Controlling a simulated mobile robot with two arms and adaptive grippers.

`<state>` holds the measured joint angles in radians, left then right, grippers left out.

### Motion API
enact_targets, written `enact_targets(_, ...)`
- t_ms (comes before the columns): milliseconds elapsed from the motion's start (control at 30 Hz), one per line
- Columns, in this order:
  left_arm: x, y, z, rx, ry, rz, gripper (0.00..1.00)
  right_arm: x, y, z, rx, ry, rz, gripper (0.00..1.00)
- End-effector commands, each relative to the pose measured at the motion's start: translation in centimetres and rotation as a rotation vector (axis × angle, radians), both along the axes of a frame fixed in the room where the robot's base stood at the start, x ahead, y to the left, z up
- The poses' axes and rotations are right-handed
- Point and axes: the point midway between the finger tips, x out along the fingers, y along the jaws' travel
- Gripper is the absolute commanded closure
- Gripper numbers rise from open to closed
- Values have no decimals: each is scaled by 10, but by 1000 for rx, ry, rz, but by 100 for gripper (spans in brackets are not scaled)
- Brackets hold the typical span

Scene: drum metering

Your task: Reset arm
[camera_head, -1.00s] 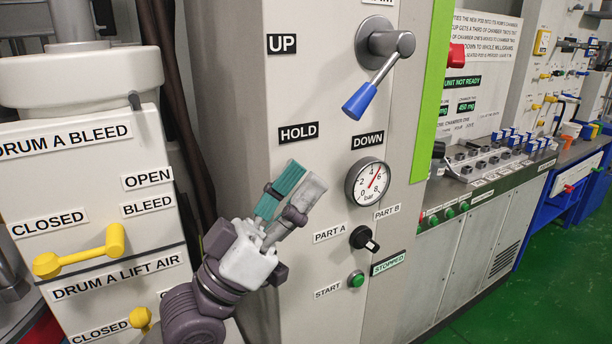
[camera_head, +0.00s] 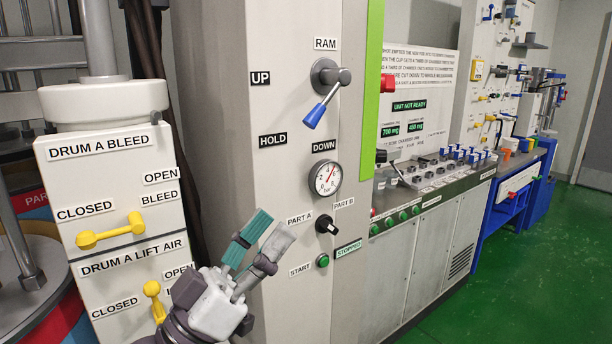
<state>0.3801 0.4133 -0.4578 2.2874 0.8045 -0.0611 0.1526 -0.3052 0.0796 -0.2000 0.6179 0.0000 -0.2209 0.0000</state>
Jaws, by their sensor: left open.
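My left gripper (camera_head: 258,245) is at the lower middle of the head view, in front of the grey cabinet (camera_head: 225,120). Its two fingers, one with a teal pad and one grey, point up and stand apart with nothing between them. The blue-tipped ram lever (camera_head: 326,95) is above it and slopes down to the left, towards the HOLD and DOWN labels. The pressure gauge (camera_head: 325,178) and the black PART A / PART B knob (camera_head: 326,225) are right of the gripper. The green start button (camera_head: 322,260) is just right of it. My right gripper is not in view.
Left stands a white panel with the yellow drum A bleed handle (camera_head: 110,232) and the yellow lift air handle (camera_head: 154,300). Beyond the cabinet, a long grey bench (camera_head: 420,240) carries small cups and switches. The green floor (camera_head: 500,290) at right is clear.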

Motion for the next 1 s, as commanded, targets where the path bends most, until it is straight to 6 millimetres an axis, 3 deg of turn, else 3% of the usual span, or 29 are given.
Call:
enact_targets(167,9,-4,-36,90,87,52,45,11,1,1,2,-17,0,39)
enact_targets(367,18,-5,-95,240,230,133,45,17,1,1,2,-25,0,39)
enact_targets(467,21,-1,-135,333,329,182,45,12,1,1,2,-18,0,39)
enact_targets(600,16,14,-210,504,526,262,45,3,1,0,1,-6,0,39)
enact_targets(667,7,26,-250,596,640,302,45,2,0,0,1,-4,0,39)
enact_targets(800,-32,64,-339,812,924,381,45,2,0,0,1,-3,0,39)
enact_targets(900,-65,88,-382,928,1093,412,45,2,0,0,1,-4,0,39)
enact_targets(1000,-96,109,-412,1019,1232,431,45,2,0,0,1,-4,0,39)
